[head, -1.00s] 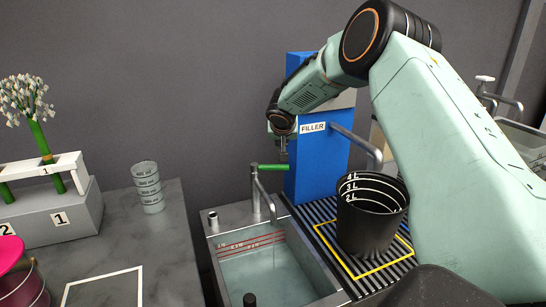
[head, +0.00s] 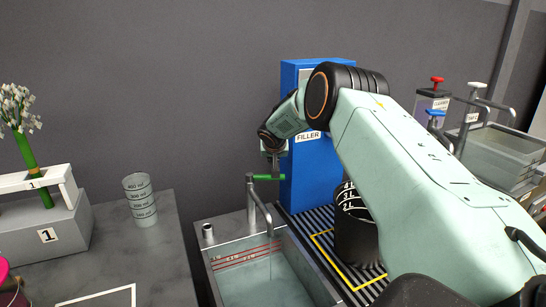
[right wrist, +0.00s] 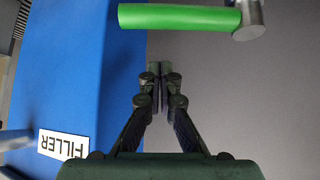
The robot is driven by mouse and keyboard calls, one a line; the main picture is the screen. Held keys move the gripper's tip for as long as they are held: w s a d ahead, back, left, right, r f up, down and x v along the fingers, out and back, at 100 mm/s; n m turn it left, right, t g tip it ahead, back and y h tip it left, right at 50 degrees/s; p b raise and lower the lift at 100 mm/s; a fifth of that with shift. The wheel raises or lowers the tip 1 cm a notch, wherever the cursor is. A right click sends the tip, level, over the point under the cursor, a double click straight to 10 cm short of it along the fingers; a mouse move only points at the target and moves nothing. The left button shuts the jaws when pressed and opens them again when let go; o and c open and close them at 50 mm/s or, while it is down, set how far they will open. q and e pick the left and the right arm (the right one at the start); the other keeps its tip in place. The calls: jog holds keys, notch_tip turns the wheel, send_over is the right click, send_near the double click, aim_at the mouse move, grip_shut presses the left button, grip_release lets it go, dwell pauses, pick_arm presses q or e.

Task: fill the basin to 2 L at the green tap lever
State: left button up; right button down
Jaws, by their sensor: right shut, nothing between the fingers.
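The steel basin (head: 208,262) stands in the middle of the head view, with water in it and red level lines on its back wall. Their labels are too small to read. The tap (head: 262,207) stands at its back edge, and a thin line under its spout looks like running water. The green lever (head: 265,177) points right, towards the blue filler; it also shows at the top of the right wrist view (right wrist: 180,17). My right gripper (head: 274,168) is shut and empty, just by the lever; in the wrist view its tips (right wrist: 160,68) appear apart from it. My left gripper is out of view.
The blue filler (head: 305,180) stands behind a striped grate with a black bucket (head: 352,235), partly hidden by my right arm. More taps and a sink (head: 500,150) are at right.

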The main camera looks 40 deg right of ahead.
aim_at(269, 177)
jog(key=f+b, duration=0.1)
jog(key=s+a+f+b, duration=0.1)
jog(key=f, duration=0.1)
jog(key=shift+a, duration=0.2)
dwell(0.8)
jog(key=shift+s, duration=0.1)
jog(key=shift+b, duration=0.35)
